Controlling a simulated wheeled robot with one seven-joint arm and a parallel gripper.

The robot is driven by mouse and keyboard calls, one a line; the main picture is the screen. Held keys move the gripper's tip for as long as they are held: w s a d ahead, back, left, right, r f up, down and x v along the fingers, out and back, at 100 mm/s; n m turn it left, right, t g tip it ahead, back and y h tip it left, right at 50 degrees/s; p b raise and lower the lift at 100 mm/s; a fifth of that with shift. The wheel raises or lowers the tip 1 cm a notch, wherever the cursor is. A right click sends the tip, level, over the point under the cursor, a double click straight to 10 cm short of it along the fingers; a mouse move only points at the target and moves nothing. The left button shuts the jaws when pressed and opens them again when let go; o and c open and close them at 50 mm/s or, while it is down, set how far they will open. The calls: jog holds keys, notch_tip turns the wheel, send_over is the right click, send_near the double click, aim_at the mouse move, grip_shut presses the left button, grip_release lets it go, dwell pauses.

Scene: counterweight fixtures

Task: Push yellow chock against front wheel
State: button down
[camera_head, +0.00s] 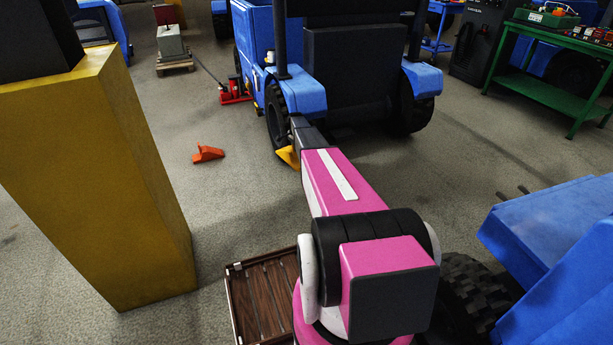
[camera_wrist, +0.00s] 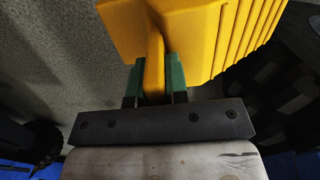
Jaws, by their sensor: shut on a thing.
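The yellow chock (camera_head: 288,156) is on the floor side of the blue tractor's wheel (camera_head: 278,118) in the head view, partly hidden behind my arm. In the wrist view the chock (camera_wrist: 190,30) fills the top, its ribbed face to the right. My gripper (camera_wrist: 155,78) has its two green fingers shut on the chock's narrow upright handle. In the head view my gripper is hidden by my pink arm. The chock looks close to the wheel, but I cannot tell if they touch.
An orange chock (camera_head: 207,153) lies on the floor to the left. A red jack (camera_head: 234,92) stands beside the tractor (camera_head: 345,70). A yellow pillar (camera_head: 95,180) is at the left, a green bench (camera_head: 548,95) at the right. A blue vehicle (camera_head: 555,250) is at the lower right.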

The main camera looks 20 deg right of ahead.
jog(key=d+f+m, duration=0.1)
jog(key=d+f, duration=0.2)
jog(key=f, duration=1)
jog(key=d+f+m, duration=0.1)
jog(key=d+f, duration=0.2)
jog(key=f, duration=1.1)
jog(key=shift+w+m, duration=0.15)
jog(key=shift+m, duration=0.25)
jog(key=shift+f, duration=0.5)
jog(key=c, duration=1)
grip_release()
jog(key=shift+c, duration=0.2)
